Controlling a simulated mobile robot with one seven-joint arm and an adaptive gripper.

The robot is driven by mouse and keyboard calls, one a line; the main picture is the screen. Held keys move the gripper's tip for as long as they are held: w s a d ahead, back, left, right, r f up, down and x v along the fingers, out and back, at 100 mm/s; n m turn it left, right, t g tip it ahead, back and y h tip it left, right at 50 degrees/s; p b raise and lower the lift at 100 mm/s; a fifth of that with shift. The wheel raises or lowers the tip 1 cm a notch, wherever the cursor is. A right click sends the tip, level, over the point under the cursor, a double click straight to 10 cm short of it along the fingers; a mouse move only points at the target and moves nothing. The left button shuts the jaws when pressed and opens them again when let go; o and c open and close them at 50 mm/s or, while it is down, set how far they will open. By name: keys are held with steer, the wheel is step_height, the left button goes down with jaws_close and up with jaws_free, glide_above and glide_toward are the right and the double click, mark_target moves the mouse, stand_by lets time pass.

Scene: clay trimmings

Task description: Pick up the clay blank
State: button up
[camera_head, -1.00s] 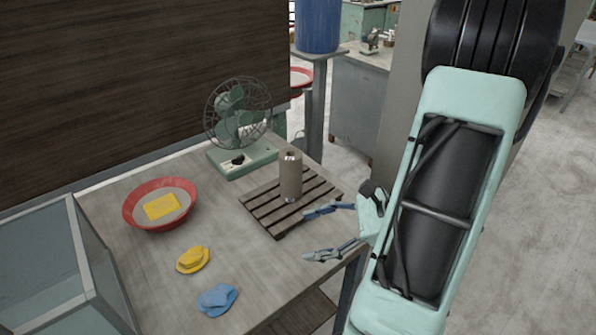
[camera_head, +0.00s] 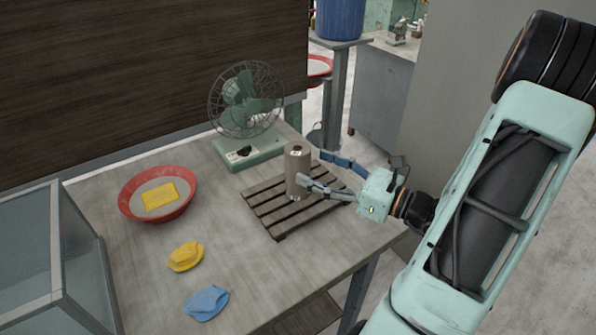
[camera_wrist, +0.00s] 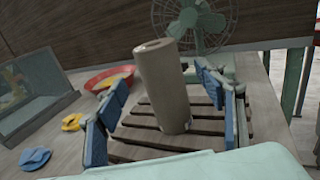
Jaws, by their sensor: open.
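The clay blank (camera_head: 297,170) is a grey-brown upright cylinder standing on a dark slatted wooden rack (camera_head: 262,205) on the table. My gripper (camera_head: 312,170) reaches in from the right with its fingers spread, one on the near side of the blank and one towards its far side. In the wrist view the clay blank (camera_wrist: 162,88) stands between the two blue-padded fingers, with clear gaps on both sides. The near finger covers a small part of the blank in the head view.
A green fan (camera_head: 245,110) stands behind the rack. A red basin (camera_head: 130,199) holding a yellow sponge (camera_head: 159,196) is at the left. A yellow cloth (camera_head: 186,257) and a blue cloth (camera_head: 206,303) lie in front. A glass-sided box (camera_head: 30,255) fills the left edge.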

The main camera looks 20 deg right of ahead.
mark_target(297, 160)
steer(key=x, duration=0.5)
steer(key=shift+w+a, duration=0.2)
steer(key=shift+w, duration=0.1)
steer(key=shift+c, duration=0.3)
jaws_close()
